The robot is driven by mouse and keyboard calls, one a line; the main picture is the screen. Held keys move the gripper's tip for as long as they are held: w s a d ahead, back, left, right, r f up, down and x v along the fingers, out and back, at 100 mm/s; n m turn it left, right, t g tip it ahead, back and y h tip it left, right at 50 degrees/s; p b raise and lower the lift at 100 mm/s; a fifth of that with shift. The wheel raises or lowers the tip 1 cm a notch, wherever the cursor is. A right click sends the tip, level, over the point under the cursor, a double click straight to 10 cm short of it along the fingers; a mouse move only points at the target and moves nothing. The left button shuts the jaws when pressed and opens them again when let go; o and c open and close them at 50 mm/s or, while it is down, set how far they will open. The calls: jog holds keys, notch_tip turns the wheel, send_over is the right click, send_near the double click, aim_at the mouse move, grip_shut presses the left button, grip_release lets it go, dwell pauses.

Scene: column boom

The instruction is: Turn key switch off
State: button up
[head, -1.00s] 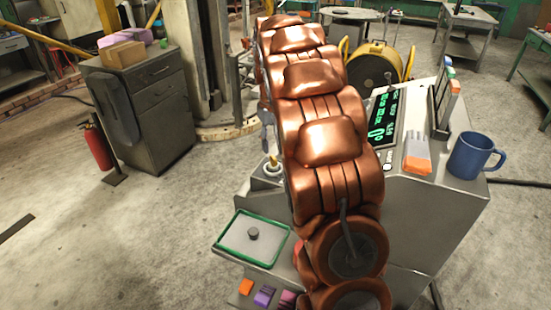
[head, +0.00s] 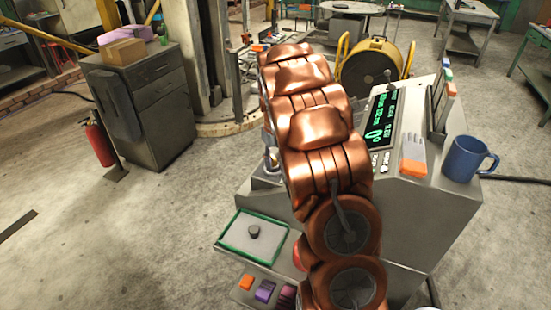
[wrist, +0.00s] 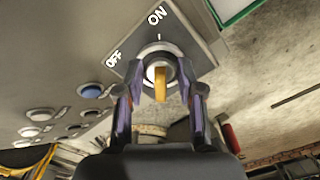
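The key switch (wrist: 158,58) is a round silver collar on a dark square plate marked ON and OFF, at the top middle of the wrist view. Its yellow key (wrist: 160,83) sticks out toward the camera. My gripper (wrist: 160,98) is open, one finger on each side of the key, with a visible gap to it on both sides. In the head view my copper arm hides my gripper and most of the switch area at the left of the grey console (head: 425,215).
Several push buttons (wrist: 91,91) sit left of the switch. The console also carries a lit green display (head: 380,120), an orange-and-white brush-like item (head: 413,160) and a blue mug (head: 466,158). A green-rimmed tray (head: 236,255) juts out at the front left.

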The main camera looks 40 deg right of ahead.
jog(key=shift+f, duration=0.15)
jog(key=shift+c, duration=0.3)
grip_shut()
